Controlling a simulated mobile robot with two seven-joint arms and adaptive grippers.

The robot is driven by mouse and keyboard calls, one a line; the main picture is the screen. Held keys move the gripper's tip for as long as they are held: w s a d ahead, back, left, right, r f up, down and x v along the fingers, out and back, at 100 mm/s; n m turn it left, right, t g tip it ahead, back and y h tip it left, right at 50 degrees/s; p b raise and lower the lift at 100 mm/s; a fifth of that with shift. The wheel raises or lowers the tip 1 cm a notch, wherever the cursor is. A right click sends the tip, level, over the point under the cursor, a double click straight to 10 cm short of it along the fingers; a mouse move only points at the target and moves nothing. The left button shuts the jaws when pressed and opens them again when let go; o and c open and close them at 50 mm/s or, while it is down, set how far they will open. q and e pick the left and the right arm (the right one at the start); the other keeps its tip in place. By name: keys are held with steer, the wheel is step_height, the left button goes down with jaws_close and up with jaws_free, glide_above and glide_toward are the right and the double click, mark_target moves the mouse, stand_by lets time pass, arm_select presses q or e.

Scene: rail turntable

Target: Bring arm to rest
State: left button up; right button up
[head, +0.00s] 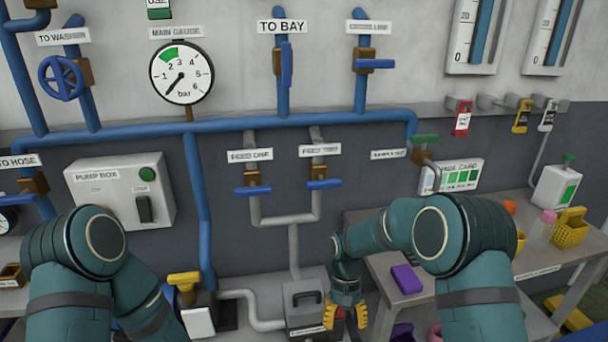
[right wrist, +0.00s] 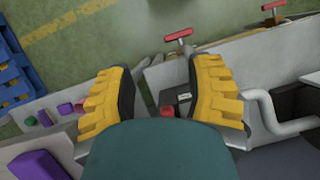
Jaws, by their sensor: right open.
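My right arm (head: 465,245) reaches in from the lower right and bends down in the middle. Its yellow-tipped gripper (head: 346,318) points down in front of the grey box with a dark handle (head: 306,297). In the right wrist view the two fingers (right wrist: 160,78) are spread wide, with nothing clasped. A small red part (right wrist: 167,111) shows in the gap below them; I cannot tell whether anything touches it. My left arm (head: 75,275) is at the lower left, and its gripper is out of view.
Blue pipes (head: 225,126) with valve handles and a main gauge (head: 181,73) are on the wall. The grey pump box (head: 120,187) is at left. The right bench holds a purple block (head: 407,279), a yellow basket (head: 570,228) and a white jug (head: 555,188).

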steer(key=s+f+t+y, duration=0.2)
steer(key=s+f, duration=0.3)
steer(key=f, duration=0.3)
arm_select(q)
steer(key=shift+w, duration=0.4)
arm_select(e)
steer(key=s+f+m+t+y, duration=0.1)
steer(key=s+f+m+t, duration=0.1)
steer(key=s, duration=1)
steer(key=shift+d+f+t+y, duration=0.25)
steer(key=shift+f+t, duration=0.35)
steer(key=shift+t, duration=0.3)
